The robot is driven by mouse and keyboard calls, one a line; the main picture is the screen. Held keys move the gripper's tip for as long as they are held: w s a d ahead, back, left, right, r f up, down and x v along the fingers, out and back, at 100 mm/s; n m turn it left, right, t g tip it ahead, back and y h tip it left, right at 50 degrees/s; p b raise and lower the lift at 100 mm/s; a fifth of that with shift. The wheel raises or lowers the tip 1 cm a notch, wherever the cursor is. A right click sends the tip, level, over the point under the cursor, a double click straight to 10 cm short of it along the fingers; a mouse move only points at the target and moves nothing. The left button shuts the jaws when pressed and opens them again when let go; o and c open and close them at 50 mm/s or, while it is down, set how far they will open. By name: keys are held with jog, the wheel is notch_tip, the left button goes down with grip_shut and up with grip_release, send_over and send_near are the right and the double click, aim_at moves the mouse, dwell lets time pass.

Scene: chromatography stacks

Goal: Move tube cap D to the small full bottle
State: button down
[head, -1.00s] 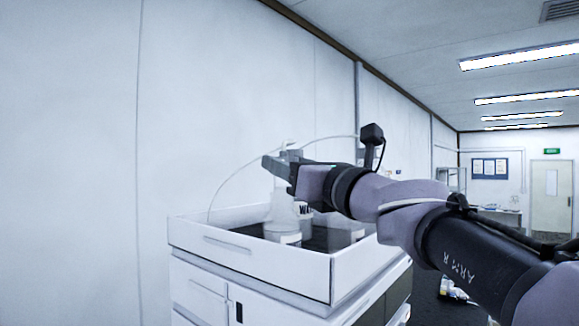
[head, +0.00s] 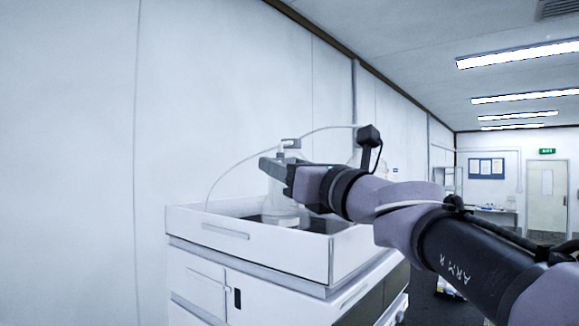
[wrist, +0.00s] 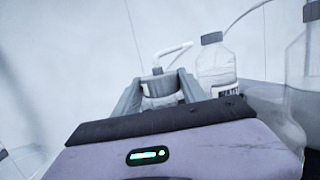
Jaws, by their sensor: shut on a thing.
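Tube cap D (wrist: 157,74) is a grey cap with a white bent tube coming out of its top. It sits between the fingertips of my gripper (wrist: 158,88), which is shut on it in the wrist view. A pale form shows below the cap between the fingers; I cannot tell whether the cap touches it. In the head view my gripper (head: 279,164) is above the tray, over a clear bottle (head: 284,205). Which bottle is the small full one is not clear; a capped, labelled bottle (wrist: 217,66) stands just right of the fingers in the wrist view.
A white-walled tray (head: 250,240) tops a white cabinet (head: 265,300) and surrounds the bottles. A larger clear bottle (wrist: 306,75) is at the wrist view's right edge. A thin white tube (head: 228,170) loops over the tray. A plain wall stands behind.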

jog(key=shift+f, duration=0.1)
jog(key=shift+f+b, duration=0.9)
jog(key=shift+b, duration=0.05)
jog(key=shift+f, duration=0.1)
jog(key=shift+f+b, duration=0.35)
jog(key=shift+b, duration=0.1)
jog(key=c, duration=0.6)
grip_release()
jog(key=shift+o, duration=0.4)
jog(key=o, duration=0.4)
jog(key=shift+c, duration=0.2)
jog(key=shift+r, duration=0.1)
